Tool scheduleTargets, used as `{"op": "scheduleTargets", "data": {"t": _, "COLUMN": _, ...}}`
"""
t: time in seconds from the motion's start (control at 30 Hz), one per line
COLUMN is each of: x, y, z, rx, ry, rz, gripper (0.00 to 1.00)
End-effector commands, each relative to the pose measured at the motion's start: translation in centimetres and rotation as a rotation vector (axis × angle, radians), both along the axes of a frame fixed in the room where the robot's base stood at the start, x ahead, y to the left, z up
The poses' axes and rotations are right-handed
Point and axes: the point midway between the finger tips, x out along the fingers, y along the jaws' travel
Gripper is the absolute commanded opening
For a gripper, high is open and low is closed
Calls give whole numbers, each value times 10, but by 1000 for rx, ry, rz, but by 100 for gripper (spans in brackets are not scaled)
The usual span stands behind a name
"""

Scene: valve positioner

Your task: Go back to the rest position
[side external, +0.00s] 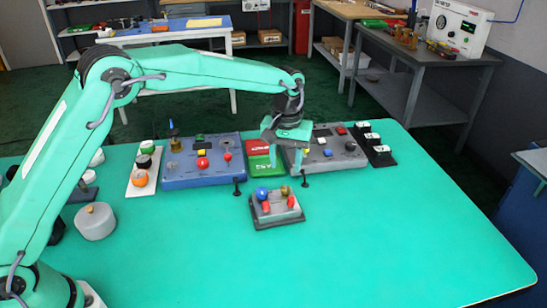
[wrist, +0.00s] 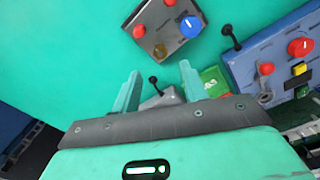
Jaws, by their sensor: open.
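My gripper (side external: 283,160) hangs from my teal arm over the back middle of the green table (side external: 330,255), with its fingers pointing down. In the wrist view its two fingers (wrist: 160,80) are spread apart with nothing held between them. A small black-knobbed lever (wrist: 154,82) and part of a grey panel show in the gap between the fingers. In the side view the gripper is in front of the grey panel (side external: 345,153) and beside the red and green block (side external: 258,163). Whether the fingertips touch anything cannot be told.
A small grey box (side external: 276,208) with blue and red knobs sits in front of the gripper. A blue panel (side external: 200,172) stands to the left. A grey round weight (side external: 95,222) is near my arm. The front right of the table is clear.

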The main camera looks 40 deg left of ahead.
Motion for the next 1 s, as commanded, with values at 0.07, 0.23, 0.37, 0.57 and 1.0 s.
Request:
{"op": "scheduleTargets", "data": {"t": 0.07, "x": -1, "y": 2, "z": 4, "rx": -1, "ry": -5, "rz": -2, "gripper": 44}}
{"op": "scheduleTargets", "data": {"t": 0.23, "x": -9, "y": 11, "z": 21, "rx": -6, "ry": -24, "rz": -13, "gripper": 44}}
{"op": "scheduleTargets", "data": {"t": 0.37, "x": -20, "y": 23, "z": 42, "rx": -12, "ry": -49, "rz": -30, "gripper": 44}}
{"op": "scheduleTargets", "data": {"t": 0.57, "x": -46, "y": 45, "z": 77, "rx": -19, "ry": -98, "rz": -64, "gripper": 44}}
{"op": "scheduleTargets", "data": {"t": 1.0, "x": -119, "y": 91, "z": 132, "rx": -19, "ry": -210, "rz": -142, "gripper": 44}}
